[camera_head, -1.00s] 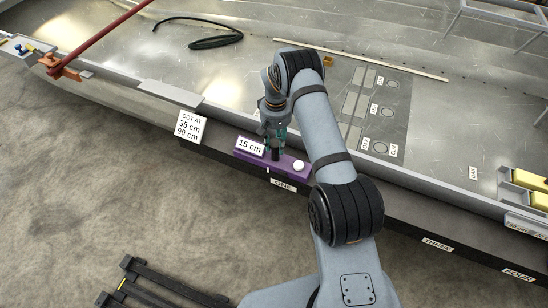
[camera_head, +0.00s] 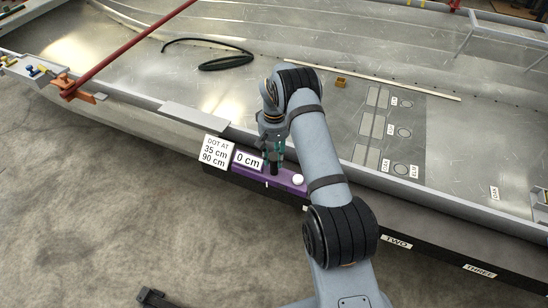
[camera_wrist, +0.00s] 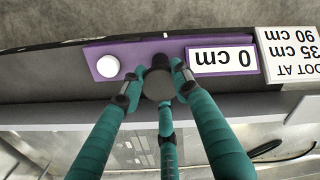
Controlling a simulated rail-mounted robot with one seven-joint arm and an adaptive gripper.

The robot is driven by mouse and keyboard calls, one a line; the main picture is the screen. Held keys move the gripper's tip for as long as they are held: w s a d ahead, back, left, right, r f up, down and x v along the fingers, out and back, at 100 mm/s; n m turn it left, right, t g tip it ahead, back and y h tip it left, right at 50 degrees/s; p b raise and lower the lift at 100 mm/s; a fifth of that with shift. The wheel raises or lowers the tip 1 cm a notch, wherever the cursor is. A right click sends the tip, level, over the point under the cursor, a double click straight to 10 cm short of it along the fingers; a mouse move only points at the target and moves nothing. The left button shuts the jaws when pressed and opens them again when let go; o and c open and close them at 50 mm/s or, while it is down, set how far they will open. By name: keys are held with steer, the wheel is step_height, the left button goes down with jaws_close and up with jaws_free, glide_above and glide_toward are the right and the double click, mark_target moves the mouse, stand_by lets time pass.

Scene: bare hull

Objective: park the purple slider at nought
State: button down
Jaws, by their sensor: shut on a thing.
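The purple slider (camera_head: 286,179) lies on the dark rail along the hull's near edge. Its sign (camera_head: 248,161) reads 0 cm. A white round knob sits on its right end in the head view. In the wrist view the purple slider (camera_wrist: 128,54) shows upside down, with its sign (camera_wrist: 222,60) beside the fingers. My gripper (camera_head: 273,163) is shut on the slider's dark post (camera_wrist: 159,64), fingers around it. A white board (camera_head: 213,151) reading "DOT AT 35 cm 90 cm" stands right beside the slider's left end.
A red bar (camera_head: 130,48) crosses the hull at the left. A black hose (camera_head: 225,62) lies inside the hull. The floor in front is mostly clear.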

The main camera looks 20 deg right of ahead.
steer(key=shift+s+a+f, duration=0.2)
steer(key=shift+s+a, duration=0.05)
steer(key=shift+a, duration=0.25)
steer(key=c, duration=1.5)
jaws_free()
steer(key=shift+c, duration=0.2)
steer(key=shift+o, duration=1.2)
steer(key=shift+w+r, duration=0.1)
steer(key=shift+d, duration=0.15)
step_height(320, 180, up, 12)
